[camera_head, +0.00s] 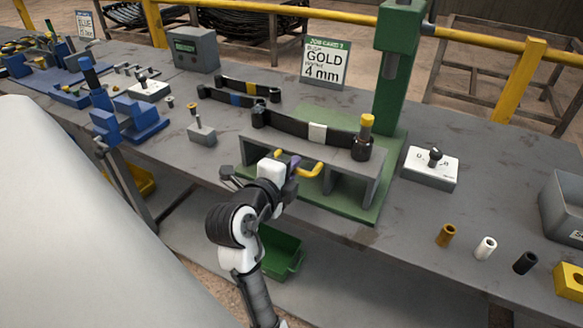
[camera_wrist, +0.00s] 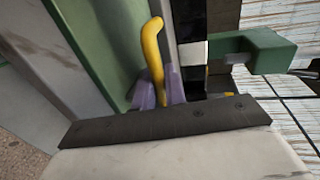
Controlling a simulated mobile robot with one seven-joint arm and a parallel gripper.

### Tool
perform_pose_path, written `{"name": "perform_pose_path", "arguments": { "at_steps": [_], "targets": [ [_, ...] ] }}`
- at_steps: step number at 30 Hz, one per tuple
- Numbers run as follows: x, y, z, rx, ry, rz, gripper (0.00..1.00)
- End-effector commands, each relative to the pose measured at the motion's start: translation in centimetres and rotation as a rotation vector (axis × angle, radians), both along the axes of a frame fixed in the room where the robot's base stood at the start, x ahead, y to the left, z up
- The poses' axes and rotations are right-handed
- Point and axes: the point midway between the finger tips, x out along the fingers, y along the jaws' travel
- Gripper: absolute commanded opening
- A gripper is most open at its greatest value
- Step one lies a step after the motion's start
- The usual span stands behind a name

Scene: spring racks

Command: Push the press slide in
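The press is a green column (camera_head: 391,90) on a green base (camera_head: 352,207), with a grey bridge-shaped block (camera_head: 352,188) in front. The slide's curved yellow handle (camera_head: 312,170) sticks out at the block's front; the slide body is mostly hidden. A black leaf spring with a white band (camera_head: 317,132) lies across the block. A dark post with a yellow top (camera_head: 362,140) stands at its right end. My gripper (camera_head: 292,163) is at the handle. In the wrist view, the purple fingertips (camera_wrist: 159,90) sit close on both sides of the yellow handle (camera_wrist: 153,48), apparently shut on it.
A white switch box (camera_head: 430,170) with a black knob stands right of the press. A small grey stand (camera_head: 201,134) and blue fixtures (camera_head: 130,122) are to the left. A green bin (camera_head: 281,254) is below the bench.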

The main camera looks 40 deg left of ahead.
Motion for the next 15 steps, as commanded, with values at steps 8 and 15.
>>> {"name": "perform_pose_path", "arguments": {
  "at_steps": [8,15],
  "targets": [
    [0.0,0.0,0.0,0.0,0.001,0.0,0.0],
    [1.2,0.2,-0.1,0.001,-0.001,-0.001,0.0]
  ]
}}
